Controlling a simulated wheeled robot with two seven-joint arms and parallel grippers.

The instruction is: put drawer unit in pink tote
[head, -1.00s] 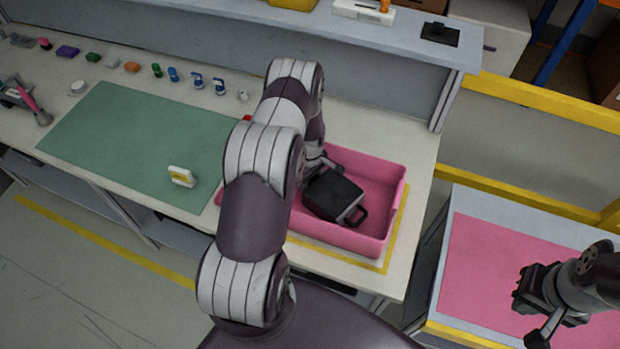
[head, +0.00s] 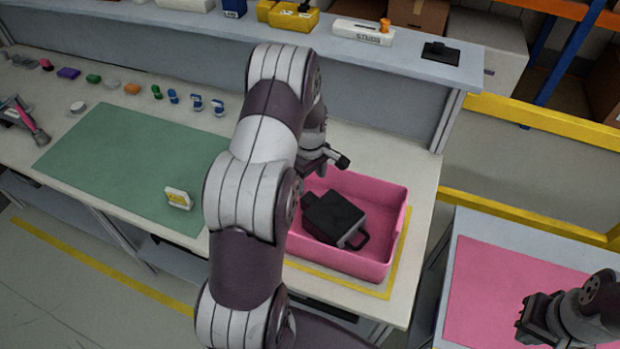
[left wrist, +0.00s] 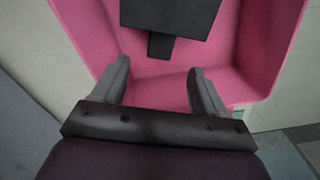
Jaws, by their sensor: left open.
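The black drawer unit (head: 336,216) lies inside the pink tote (head: 384,262), its loop handle toward the lower right. In the left wrist view the drawer unit (left wrist: 172,12) shows at the top, with a short tab pointing toward my fingers. The pink tote (left wrist: 262,50) is around it. My left gripper (head: 332,160) is above the tote's back left side, open and empty, apart from the drawer unit. Its two spread fingers show in the left wrist view (left wrist: 158,85). My right gripper (head: 525,325) is at the lower right over a pink mat; its fingers are not clear.
A green mat (head: 130,165) lies on the bench left of my arm, with a small white and yellow item (head: 178,198) on it. Several small coloured items line the bench's back. A shelf (head: 400,62) runs behind. The pink mat (head: 500,285) is on a separate table.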

